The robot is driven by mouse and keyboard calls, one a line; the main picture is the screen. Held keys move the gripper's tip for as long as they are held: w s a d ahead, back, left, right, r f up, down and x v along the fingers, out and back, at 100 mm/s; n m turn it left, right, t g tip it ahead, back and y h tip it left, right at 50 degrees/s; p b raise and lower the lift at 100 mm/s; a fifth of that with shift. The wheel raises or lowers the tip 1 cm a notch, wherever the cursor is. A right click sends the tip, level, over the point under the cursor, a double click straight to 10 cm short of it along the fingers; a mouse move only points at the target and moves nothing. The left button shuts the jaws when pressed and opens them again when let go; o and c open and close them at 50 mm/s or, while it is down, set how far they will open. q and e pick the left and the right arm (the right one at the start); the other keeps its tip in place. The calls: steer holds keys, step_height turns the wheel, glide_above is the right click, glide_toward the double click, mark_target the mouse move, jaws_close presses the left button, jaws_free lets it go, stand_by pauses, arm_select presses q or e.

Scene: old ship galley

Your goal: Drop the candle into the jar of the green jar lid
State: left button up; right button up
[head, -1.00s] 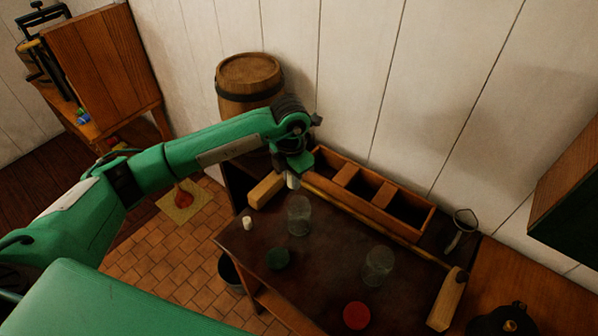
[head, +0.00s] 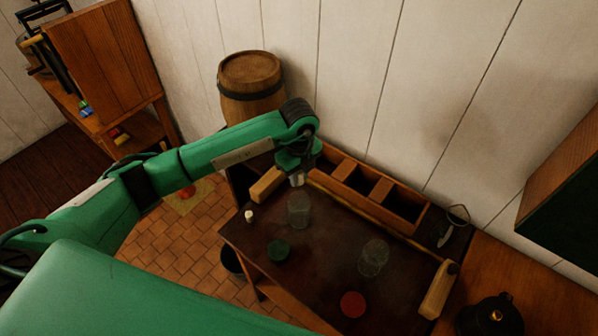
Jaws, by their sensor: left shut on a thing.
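My left gripper (head: 297,174) is shut on a white candle (head: 297,181), of which only the lower end shows. It hangs just above and behind the mouth of a clear glass jar (head: 299,211), close to it in the picture; I cannot tell the exact gap. The green jar lid (head: 278,250) lies on the dark table in front of this jar. A second glass jar (head: 373,260) stands to the right, with a red lid (head: 352,304) in front of it. My right gripper is not in view.
A small white object (head: 249,216) stands at the left edge of the dark table (head: 320,265). A wooden compartment box (head: 391,208) lines the back. Wooden blocks (head: 267,184) flank both ends. A strainer (head: 448,229) lies at right; a barrel (head: 251,85) stands behind my arm.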

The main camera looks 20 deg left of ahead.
arm_select(q)
steer(key=b, duration=0.3)
glide_above(299, 192)
steer(key=s, duration=0.2)
steer(key=shift+f, duration=2.4)
steer(key=shift+s+d+f+b, duration=0.1)
steer(key=shift+d+f+b, duration=0.1)
steer(key=shift+f+b, duration=0.5)
steer(key=shift+s+d+f+b, duration=0.1)
steer(key=shift+d+f+b, duration=0.15)
steer(key=shift+f, duration=0.7)
steer(key=shift+a, duration=0.1)
steer(key=o, duration=1)
steer(key=shift+o, duration=0.2)
steer(key=shift+r, duration=0.15)
